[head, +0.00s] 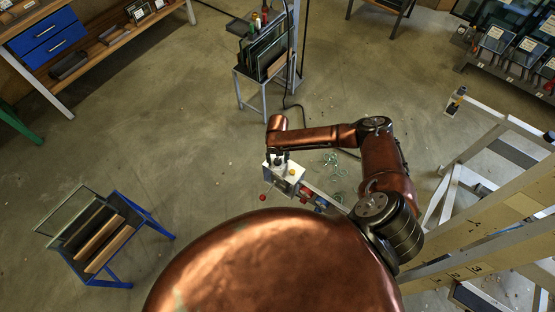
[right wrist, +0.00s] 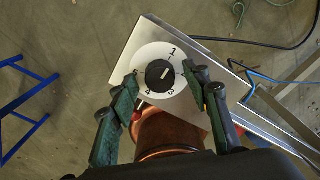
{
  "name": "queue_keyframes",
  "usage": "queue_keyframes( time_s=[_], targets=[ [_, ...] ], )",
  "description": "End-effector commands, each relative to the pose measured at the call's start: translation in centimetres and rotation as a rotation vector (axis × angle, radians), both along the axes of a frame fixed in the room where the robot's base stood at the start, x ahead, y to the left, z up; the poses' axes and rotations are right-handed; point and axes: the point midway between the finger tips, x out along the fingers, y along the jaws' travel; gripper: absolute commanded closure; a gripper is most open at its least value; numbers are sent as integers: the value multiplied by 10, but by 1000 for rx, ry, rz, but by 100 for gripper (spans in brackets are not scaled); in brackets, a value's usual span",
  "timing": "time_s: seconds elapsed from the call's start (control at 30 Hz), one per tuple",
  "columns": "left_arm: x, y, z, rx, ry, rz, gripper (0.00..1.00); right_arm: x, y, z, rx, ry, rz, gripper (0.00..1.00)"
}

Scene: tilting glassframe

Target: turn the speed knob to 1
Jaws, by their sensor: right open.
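The speed knob (right wrist: 159,75) is black with a pale pointer mark. It sits on a white round dial (right wrist: 160,54) with black numbers, on a grey metal plate. The pointer slants to the upper right, seemingly between the 1 and the number right of it, which is partly hidden. My right gripper (right wrist: 163,82) is open, with one dark green finger on each side of the knob and a gap to it. In the head view my right gripper (head: 278,154) points down over the control box (head: 287,173), and the knob is hidden below it. My left gripper is not in view.
A blue-legged rack (head: 118,196) stands at left, a glass rack (head: 265,55) behind. A pale frame with a numbered scale (head: 480,235) stands at right. Floor around is mostly clear.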

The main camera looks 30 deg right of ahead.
Motion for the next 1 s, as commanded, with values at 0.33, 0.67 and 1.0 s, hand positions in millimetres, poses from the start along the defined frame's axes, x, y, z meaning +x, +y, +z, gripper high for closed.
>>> queue_keyframes(
  time_s=[0.33, 0.67, 1.0],
  targets=[
    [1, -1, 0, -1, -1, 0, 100, 2, 0, 59, 1, -5, 2, 56],
    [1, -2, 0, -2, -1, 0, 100, 1, 0, 111, 0, -2, 1, 56],
    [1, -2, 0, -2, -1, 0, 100, 1, 1, 119, 1, 0, 1, 56]
  ],
)
